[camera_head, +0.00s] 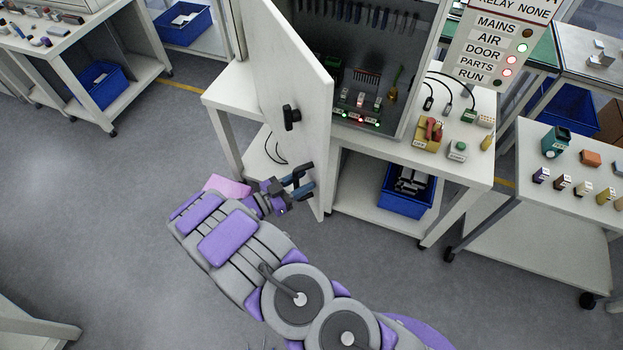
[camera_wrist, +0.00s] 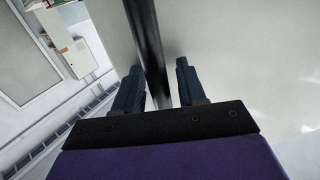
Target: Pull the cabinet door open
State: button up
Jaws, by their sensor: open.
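A black handle (camera_head: 291,117) sits on the door's face. My gripper (camera_head: 303,181) is open by the lower part of the door, below the handle in the picture. In the wrist view, the two dark blue fingers of my gripper (camera_wrist: 158,88) stand on either side of a long dark bar (camera_wrist: 150,45) against pale panels. I cannot tell whether that bar is the door's edge or another part, or whether the fingers touch it.
The cabinet stands on a white bench (camera_head: 465,165) with a blue bin (camera_head: 405,195) on its lower shelf. A wheeled table (camera_head: 530,195) with small parts stands at the right. A status sign (camera_head: 500,45) hangs at the upper right. The grey floor at the left is clear.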

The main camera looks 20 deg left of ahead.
jog(key=shift+w+d+f, duration=0.1)
jog(key=shift+w+d, duration=0.25)
jog(key=shift+w, duration=0.05)
jog(key=shift+d+r, duration=0.2)
jog(key=shift+d, duration=0.4)
jog(key=shift+s+a, duration=0.25)
jog(key=shift+a, duration=0.25)
jog(key=shift+s+a, duration=0.25)
jog(key=shift+a, duration=0.2)
jog(key=s+a+b, duration=0.1)
jog(key=s+a, duration=0.9)
jog(key=a, duration=0.5)
jog(key=shift+s+b, duration=0.2)
jog(key=shift+b, duration=0.1)
dwell(0.3)
jog(key=shift+c, duration=0.4)
